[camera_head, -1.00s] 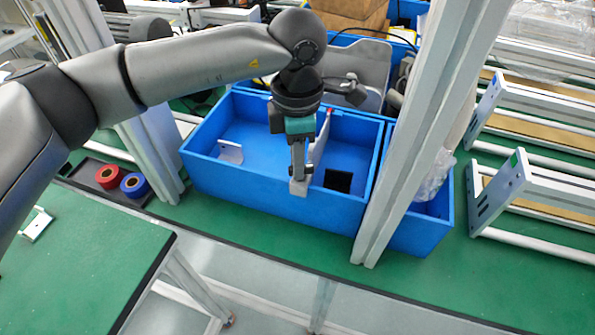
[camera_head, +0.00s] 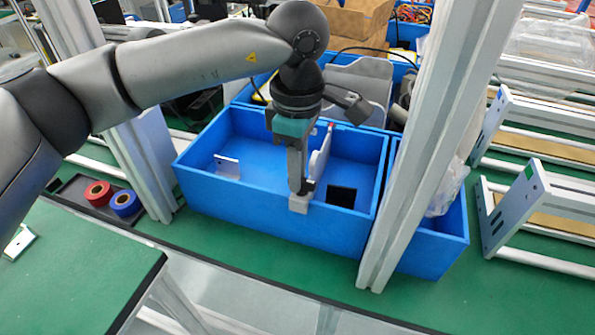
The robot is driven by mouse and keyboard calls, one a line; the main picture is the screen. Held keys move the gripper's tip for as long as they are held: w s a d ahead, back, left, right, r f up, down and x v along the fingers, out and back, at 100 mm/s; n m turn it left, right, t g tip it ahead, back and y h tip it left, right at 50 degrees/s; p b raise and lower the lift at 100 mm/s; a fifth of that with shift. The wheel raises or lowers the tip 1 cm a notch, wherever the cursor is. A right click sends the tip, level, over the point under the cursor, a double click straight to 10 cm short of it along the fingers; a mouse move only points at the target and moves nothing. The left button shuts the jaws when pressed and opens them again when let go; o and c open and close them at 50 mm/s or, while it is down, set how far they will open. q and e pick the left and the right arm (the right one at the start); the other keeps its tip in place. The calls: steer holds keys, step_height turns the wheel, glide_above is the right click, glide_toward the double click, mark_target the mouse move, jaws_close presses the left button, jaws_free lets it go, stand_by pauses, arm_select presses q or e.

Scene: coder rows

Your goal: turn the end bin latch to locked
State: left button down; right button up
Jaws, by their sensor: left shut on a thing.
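A large blue bin (camera_head: 240,205) stands on the green bench. No other latch can be made out. My right gripper is not in view.
A grey post (camera_head: 420,150) rises close to the bin's right end, with a smaller blue bin (camera_head: 428,252) beyond it. A black square (camera_head: 341,196) and a white piece (camera_head: 228,166) are in the large bin. Red (camera_head: 98,193) and blue (camera_head: 125,203) rolls lie left.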

arm_select(q)
steer(key=c, duration=0.8)
jaws_free()
steer(key=shift+c, duration=0.2)
step_height(320, 180, up, 15)
steer(key=p, duration=0.1)
steer(key=shift+r+p, duration=0.15)
steer(key=shift+p, duration=0.2)
